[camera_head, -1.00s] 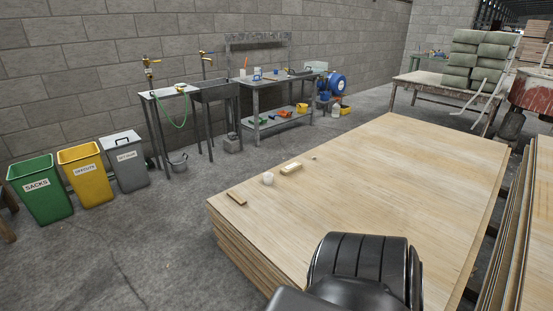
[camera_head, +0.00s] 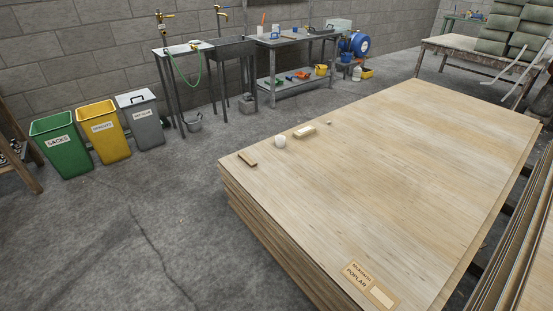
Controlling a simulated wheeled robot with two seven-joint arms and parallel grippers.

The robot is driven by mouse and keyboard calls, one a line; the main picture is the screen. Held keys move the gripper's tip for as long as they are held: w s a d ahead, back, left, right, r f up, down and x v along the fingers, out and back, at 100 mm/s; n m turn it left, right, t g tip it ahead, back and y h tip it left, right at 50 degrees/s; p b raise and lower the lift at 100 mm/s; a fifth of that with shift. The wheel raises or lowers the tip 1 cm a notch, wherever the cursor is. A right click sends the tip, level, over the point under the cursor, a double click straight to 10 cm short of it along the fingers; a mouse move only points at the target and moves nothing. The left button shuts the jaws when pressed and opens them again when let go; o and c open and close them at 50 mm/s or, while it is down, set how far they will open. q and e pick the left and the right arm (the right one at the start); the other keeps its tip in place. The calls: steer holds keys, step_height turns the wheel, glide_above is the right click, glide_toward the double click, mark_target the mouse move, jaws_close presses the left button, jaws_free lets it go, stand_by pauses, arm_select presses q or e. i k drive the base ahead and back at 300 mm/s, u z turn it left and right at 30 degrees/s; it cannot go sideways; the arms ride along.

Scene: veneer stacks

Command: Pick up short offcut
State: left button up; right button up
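A small brown strip of wood, which looks like the short offcut (camera_head: 247,158), lies flat near the left corner of the top of a large veneer stack (camera_head: 400,150). Nothing touches it. A white round cup or roll (camera_head: 280,142) and a pale block (camera_head: 304,132) are to its right, a little farther back. Neither of my grippers shows in the head view.
A POPLAR label (camera_head: 370,285) lies on the stack's near edge. Green (camera_head: 62,145), yellow (camera_head: 105,130) and grey (camera_head: 141,120) bins stand at the left. A workbench (camera_head: 290,60) is behind. Bare concrete floor (camera_head: 140,230) lies left of the stack.

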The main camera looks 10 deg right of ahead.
mark_target(243, 154)
steer(key=u, duration=0.95)
steer(key=i, duration=3.15)
steer(key=z, duration=3.05)
